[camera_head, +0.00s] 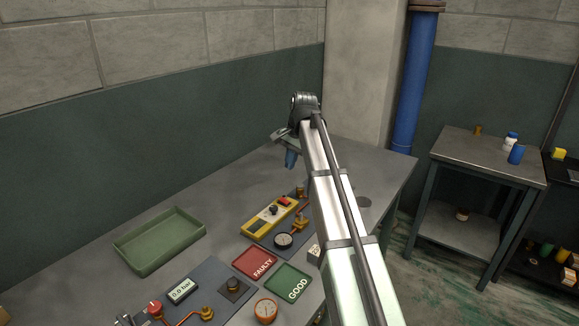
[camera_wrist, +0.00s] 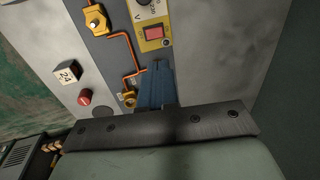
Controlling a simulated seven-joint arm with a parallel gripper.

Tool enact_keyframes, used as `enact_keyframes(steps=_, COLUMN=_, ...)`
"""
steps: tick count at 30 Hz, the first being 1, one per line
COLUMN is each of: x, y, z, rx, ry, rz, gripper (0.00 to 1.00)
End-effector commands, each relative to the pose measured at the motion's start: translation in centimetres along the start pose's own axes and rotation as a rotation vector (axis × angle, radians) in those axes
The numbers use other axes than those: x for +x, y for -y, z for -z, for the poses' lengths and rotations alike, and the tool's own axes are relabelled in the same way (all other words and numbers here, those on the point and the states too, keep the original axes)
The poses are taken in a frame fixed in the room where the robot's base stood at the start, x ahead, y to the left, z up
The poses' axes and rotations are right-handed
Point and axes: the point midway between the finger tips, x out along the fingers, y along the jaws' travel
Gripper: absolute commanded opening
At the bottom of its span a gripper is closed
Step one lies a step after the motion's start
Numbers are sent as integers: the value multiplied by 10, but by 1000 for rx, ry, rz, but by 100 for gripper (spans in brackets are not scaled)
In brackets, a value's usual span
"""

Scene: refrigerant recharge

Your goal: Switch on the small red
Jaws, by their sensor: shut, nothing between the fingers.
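A small red rocker switch (camera_head: 284,201) sits at the far end of a yellow instrument (camera_head: 262,222) on the workbench. In the wrist view the red switch (camera_wrist: 154,33) is on the yellow casing (camera_wrist: 151,45), just ahead of my fingertips. A dial with a dark knob is beside it, partly cut off by the frame edge. My gripper (camera_head: 290,160) is above the bench, beyond the yellow instrument. Its blue fingers (camera_wrist: 158,68) are shut and empty, pointing toward the switch side. They appear apart from the switch, but the exact gap is hard to tell.
An orange pipe (camera_wrist: 125,37) with brass fittings runs beside the switch. A green tray (camera_head: 160,241), red FAULTY mat (camera_head: 254,262) and green GOOD mat (camera_head: 288,282) occupy the near bench.

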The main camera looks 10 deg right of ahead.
Motion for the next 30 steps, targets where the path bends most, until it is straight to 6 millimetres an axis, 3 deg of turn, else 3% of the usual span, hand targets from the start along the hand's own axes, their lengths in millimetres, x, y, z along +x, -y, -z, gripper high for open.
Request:
enact_keyframes(steps=8, x=-1, y=0, z=1, rx=2, ry=4, rz=-13, gripper=0)
enact_keyframes(steps=14, x=10, y=0, z=1, rx=2, ry=4, rz=-14, gripper=0)
enact_keyframes(steps=30, x=97, y=-2, z=0, rx=2, ry=5, rz=-14, gripper=0)
